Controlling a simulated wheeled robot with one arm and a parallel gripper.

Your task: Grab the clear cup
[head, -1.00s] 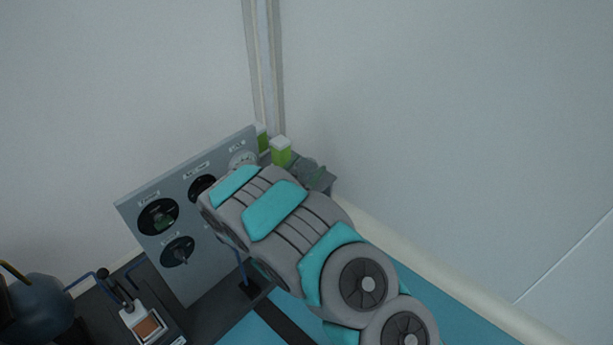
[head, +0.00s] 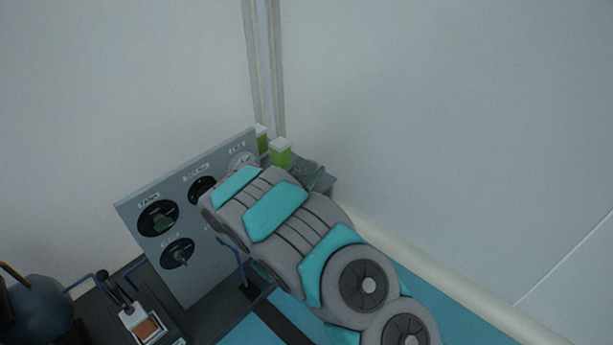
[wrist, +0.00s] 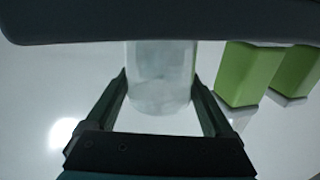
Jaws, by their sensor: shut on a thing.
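The clear cup (wrist: 160,80) is a pale, see-through cylinder in the middle of the wrist view. My gripper (wrist: 160,88) has one finger on each side of it and is shut on it. The cup's upper part in that view is cut off by a dark grey edge.
Two green boxes with white ends stand close to the right of the cup in the wrist view, the nearer one (wrist: 247,72) beside my right finger. A grey panel with dials (head: 185,215) stands left of my arm. Plain walls meet behind.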

